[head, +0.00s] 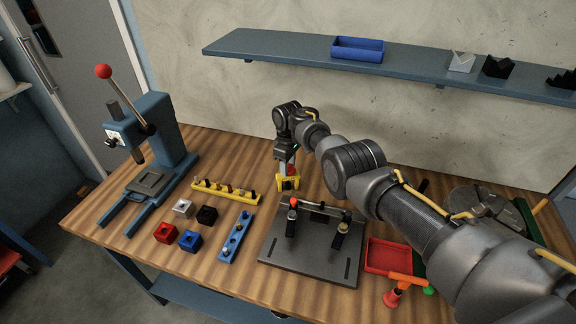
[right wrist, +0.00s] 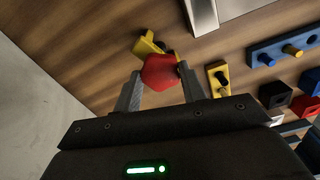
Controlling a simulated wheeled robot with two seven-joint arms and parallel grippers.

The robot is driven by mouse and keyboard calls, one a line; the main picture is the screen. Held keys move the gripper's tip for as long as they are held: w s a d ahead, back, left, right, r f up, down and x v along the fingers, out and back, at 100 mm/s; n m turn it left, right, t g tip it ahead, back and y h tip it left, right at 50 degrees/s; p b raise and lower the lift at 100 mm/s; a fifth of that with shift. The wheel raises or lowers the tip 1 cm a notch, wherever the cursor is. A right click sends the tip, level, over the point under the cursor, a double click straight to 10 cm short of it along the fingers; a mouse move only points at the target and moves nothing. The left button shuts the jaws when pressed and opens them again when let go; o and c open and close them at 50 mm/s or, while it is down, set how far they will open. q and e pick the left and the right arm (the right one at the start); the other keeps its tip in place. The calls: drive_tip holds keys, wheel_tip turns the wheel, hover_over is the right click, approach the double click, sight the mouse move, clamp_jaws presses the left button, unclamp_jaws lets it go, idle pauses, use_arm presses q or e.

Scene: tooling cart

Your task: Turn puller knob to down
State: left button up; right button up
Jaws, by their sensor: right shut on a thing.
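The puller (head: 288,184) is a small yellow block-like piece standing on the wooden bench, behind the grey fixture plate. Its red knob (head: 291,170) is on top, mostly covered by my gripper in the head view. My right gripper (head: 287,165) comes down from above and is shut on the red knob. In the right wrist view the red knob (right wrist: 161,71) sits between both fingers, and part of the yellow puller (right wrist: 147,45) shows beyond it. Which way the knob points is hard to tell. My left gripper is in neither view.
The grey fixture plate (head: 312,262) with two upright clamps stands just in front. A yellow peg rack (head: 225,192), a blue peg rack (head: 236,238) and several coloured blocks lie to the left. A blue press (head: 165,130) stands far left. A red tray (head: 388,256) is at right.

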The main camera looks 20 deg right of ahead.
idle(0.3)
drive_tip(key=o, duration=1)
wheel_tip(320, 180, up, 8)
drive_tip(key=p, duration=0.7)
drive_tip(key=shift+r, duration=0.15)
wheel_tip(320, 180, up, 2)
drive_tip(key=shift+r, duration=0.2)
